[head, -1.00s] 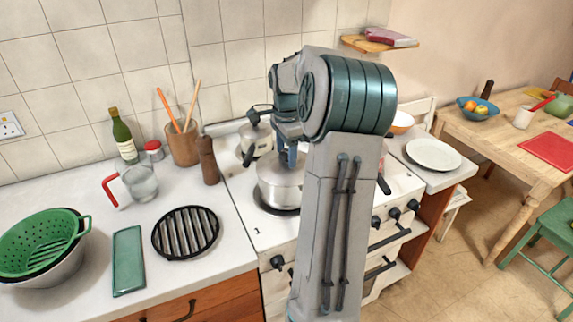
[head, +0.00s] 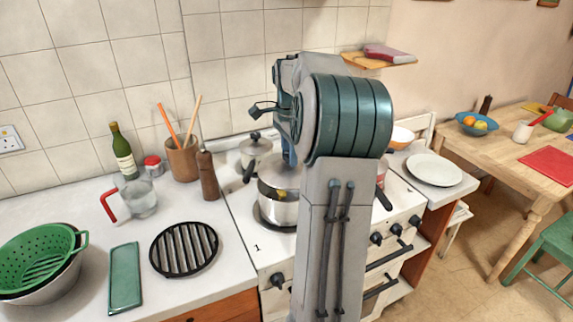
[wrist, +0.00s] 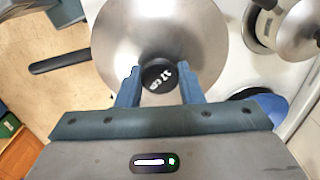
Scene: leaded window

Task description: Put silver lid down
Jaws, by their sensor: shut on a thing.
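The silver lid (wrist: 125,35) is large, round and shiny, and fills the upper middle of the wrist view. My gripper (wrist: 158,80) is shut on its black knob (wrist: 159,76), one blue finger on each side. In the head view the lid (head: 281,170) is raised a little above the silver pot (head: 277,212), with a dark gap and something yellow showing between them. The pot stands on the stove. My arm hides the right side of lid and pot.
A smaller lidded pot (head: 256,151) stands behind on the white stove (head: 243,222). On the counter to the left are a black round trivet (head: 184,249), a green slab (head: 125,277), a pepper mill (head: 208,176) and a glass jug (head: 141,198). A white plate (head: 434,169) lies at right.

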